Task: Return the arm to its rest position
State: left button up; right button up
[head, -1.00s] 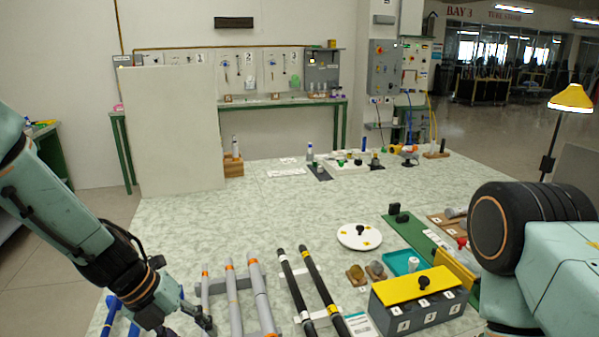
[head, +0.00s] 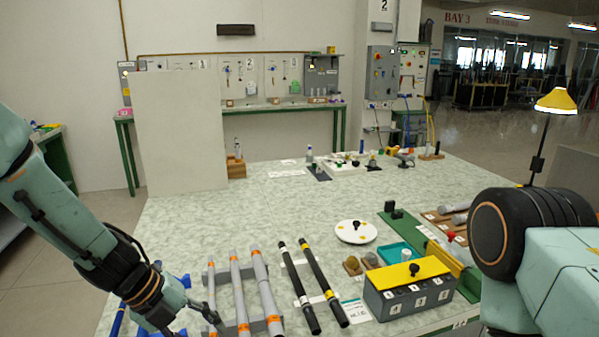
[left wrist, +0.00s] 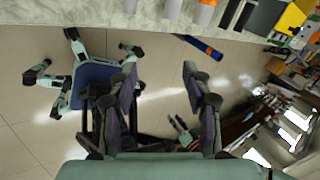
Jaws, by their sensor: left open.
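My left gripper (head: 190,325) is at the lower edge of the head view, left of the grey rods with orange bands (head: 238,275). Its fingers are partly cut off by the frame. In the left wrist view the two dark fingers (left wrist: 157,85) are spread apart with nothing between them. They stand over the floor beside the table edge. My right arm shows at the right of the head view, but its gripper is out of frame.
Two black rods (head: 318,282) lie right of the grey ones. A grey box with a yellow lid (head: 408,270) stands near the front edge. A blue rod with an orange band (left wrist: 200,45) lies below the table edge in the wrist view. The left-middle table (head: 200,225) is clear.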

pick_arm(q)
jog(key=s+d+f+n+t+b, duration=0.1)
jog(key=s+f+n+t, duration=0.3)
jog(key=n, duration=0.7)
jog(key=s+d+f+n+g+b, duration=0.15)
jog(key=f+n, duration=0.35)
jog(key=n, duration=0.5)
jog(key=s+a+f+n+g+y, duration=0.1)
jog(key=s+a+f+n+y, duration=0.1)
jog(key=s, duration=0.6)
jog(key=s+a+f+n+g+y+b, duration=0.1)
jog(key=s+a+f+n+g+y, duration=0.1)
jog(key=s+f, duration=0.5)
jog(key=s+a+f+n+g+y+b, duration=0.1)
jog(key=s+a+f+n, duration=0.2)
jog(key=s, duration=0.6)
jog(key=shift+s+a+f+n+y, duration=0.2)
jog(key=shift+f+n+y, duration=0.2)
jog(key=shift+f+n, duration=0.7)
